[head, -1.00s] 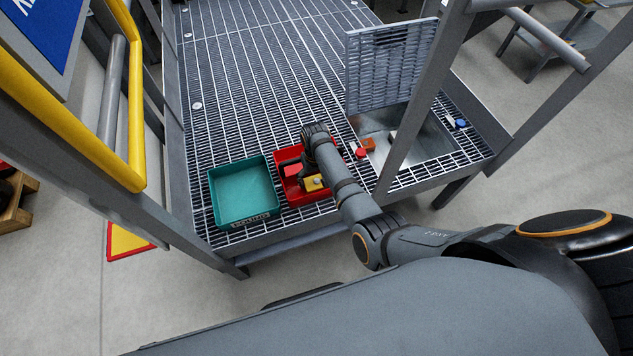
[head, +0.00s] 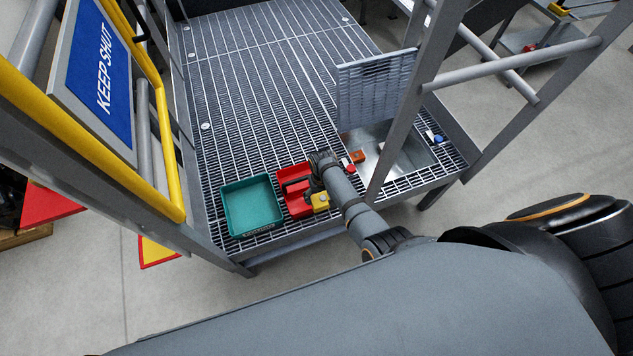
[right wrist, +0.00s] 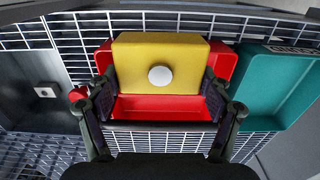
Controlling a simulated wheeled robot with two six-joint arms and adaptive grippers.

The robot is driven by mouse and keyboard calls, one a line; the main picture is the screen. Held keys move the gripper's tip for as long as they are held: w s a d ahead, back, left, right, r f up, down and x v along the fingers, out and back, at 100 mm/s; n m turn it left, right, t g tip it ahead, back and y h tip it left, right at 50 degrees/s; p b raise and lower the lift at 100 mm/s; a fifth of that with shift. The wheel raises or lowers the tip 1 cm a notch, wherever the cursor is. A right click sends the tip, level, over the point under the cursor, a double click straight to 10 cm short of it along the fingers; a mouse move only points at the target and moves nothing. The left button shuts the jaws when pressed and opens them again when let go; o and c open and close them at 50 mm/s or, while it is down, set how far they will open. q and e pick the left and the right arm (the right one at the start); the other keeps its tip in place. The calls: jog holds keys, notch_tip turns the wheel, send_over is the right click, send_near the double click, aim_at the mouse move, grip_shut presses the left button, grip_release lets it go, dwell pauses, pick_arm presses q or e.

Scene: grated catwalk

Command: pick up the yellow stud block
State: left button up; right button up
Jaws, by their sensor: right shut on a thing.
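The yellow stud block (head: 321,202) has a white round stud on one face, seen clearly in the right wrist view (right wrist: 135,62). My right gripper (right wrist: 160,92) is shut on it, with one finger at each side. In the wrist view the block is in front of the red tray (right wrist: 225,68) and hides part of it. In the head view the block shows at the right front part of the red tray (head: 293,205), partly beside my right arm. How far it is above the tray is hard to tell. My left gripper is out of view.
A teal tray (head: 250,205) sits left of the red one on the grating. To the right, a raised grated hatch panel (head: 375,90) stands by a metal recess (head: 410,155). An orange-brown block (head: 357,157), a red piece (head: 348,169) and a blue piece (head: 438,139) are nearby. Railings flank both sides.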

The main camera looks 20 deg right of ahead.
pick_arm(q)
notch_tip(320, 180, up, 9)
jog(key=p, duration=0.7)
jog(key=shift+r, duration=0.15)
pick_arm(e)
jog(key=s+d+r, duration=0.1)
jog(key=s+r, duration=0.2)
jog(key=s, duration=0.4)
jog(key=shift+s+d, duration=0.2)
